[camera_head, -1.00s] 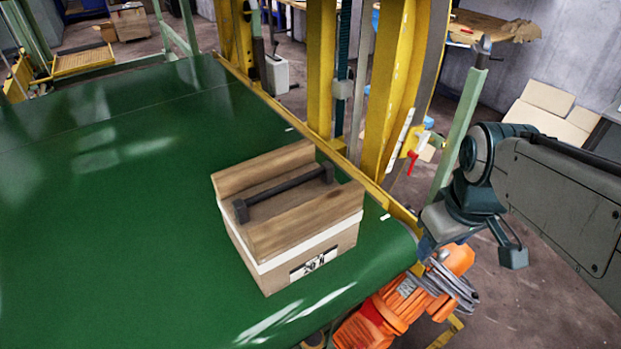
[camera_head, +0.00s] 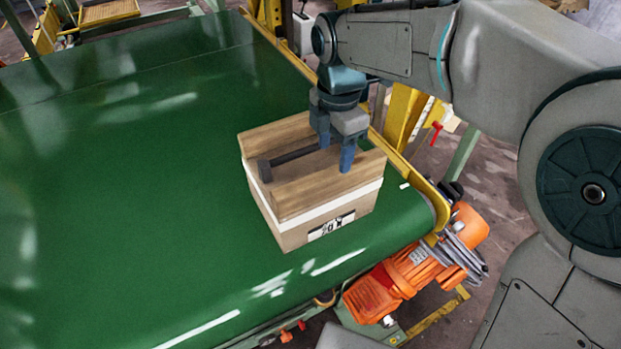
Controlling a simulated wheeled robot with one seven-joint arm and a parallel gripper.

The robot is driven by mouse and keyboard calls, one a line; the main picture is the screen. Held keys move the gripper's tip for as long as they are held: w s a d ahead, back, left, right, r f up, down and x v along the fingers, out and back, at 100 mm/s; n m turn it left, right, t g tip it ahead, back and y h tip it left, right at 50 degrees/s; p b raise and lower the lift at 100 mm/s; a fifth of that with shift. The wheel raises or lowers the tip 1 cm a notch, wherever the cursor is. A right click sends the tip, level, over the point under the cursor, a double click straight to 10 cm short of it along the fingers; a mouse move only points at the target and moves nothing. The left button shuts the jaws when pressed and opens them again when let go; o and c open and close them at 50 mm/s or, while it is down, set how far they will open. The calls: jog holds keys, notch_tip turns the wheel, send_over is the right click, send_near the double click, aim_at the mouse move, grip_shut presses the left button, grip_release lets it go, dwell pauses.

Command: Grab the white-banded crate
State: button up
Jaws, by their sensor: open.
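The white-banded crate (camera_head: 305,225) is a wooden box with a white stripe around its upper part and a dark bar handle (camera_head: 290,160) across its recessed top. It sits upright on the green conveyor belt, near the belt's front right end. A printed label (camera_head: 331,226) shows on its front face. My gripper (camera_head: 335,155) points down over the right part of the crate's top, with its blue fingers apart. It hides the handle's right end. I cannot tell whether the fingers touch the handle or the wood.
The green conveyor belt (camera_head: 110,210) is clear to the left of the crate. A yellow rail (camera_head: 405,172) runs along its far right edge, with yellow posts behind. An orange motor (camera_head: 405,275) hangs at the belt's front right end.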

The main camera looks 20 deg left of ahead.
aim_at(332, 171)
jog(key=f, duration=0.4)
jog(key=f+p, duration=0.1)
jog(key=f, duration=0.4)
jog(key=shift+w+a+f, duration=0.1)
jog(key=shift+w+f, duration=0.1)
grip_shut()
jog(key=shift+r, duration=0.15)
dwell(1.0)
